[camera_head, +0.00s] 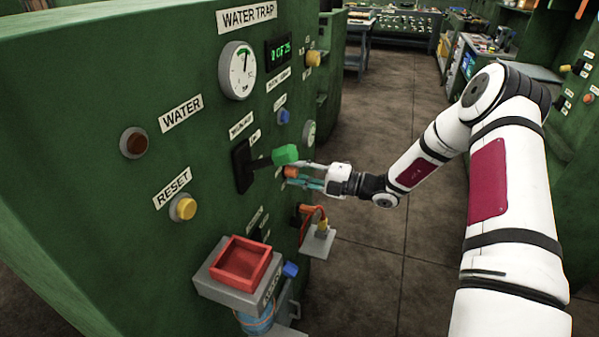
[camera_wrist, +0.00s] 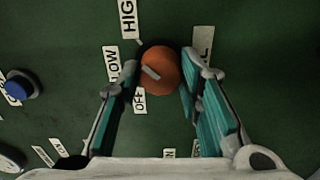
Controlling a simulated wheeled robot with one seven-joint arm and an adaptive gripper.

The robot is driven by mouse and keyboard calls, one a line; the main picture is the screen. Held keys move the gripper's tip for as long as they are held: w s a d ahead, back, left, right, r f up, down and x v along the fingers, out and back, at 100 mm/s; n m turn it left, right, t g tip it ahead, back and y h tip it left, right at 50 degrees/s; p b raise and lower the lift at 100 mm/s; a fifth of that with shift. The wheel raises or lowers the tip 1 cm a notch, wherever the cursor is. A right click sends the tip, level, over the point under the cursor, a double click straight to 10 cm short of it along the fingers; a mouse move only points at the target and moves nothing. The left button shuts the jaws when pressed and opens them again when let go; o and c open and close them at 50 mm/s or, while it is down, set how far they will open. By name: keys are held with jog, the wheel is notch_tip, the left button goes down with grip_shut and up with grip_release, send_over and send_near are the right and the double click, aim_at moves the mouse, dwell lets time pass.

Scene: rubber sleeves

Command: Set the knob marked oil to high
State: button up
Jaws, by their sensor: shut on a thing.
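The orange knob (camera_wrist: 162,66) sits on the green panel between my fingertips in the wrist view. Labels around it read HIGH (camera_wrist: 128,18) above, LOW (camera_wrist: 113,64) to the left and OFF (camera_wrist: 139,101) below. A partly hidden label (camera_wrist: 203,42) to its right ends in L. A grey mark on the knob lies left of its middle, on the LOW side; its exact setting is hard to tell. My gripper (camera_wrist: 162,76) is shut on the knob, one finger on each side. In the head view, the knob (camera_head: 291,172) shows small at my gripper (camera_head: 296,174).
A lever with a green handle (camera_head: 285,154) sticks out just left of my gripper. Below are an orange part with a cable (camera_head: 309,212) and a red tray (camera_head: 240,262). A blue knob (camera_wrist: 20,87) is left in the wrist view. Open floor (camera_head: 390,100) lies to the right.

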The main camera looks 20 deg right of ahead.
jog(key=shift+m, duration=0.7)
jog(key=o, duration=1.2)
jog(key=shift+c, duration=0.2)
jog(key=shift+d, duration=0.1)
jog(key=v, duration=1.2)
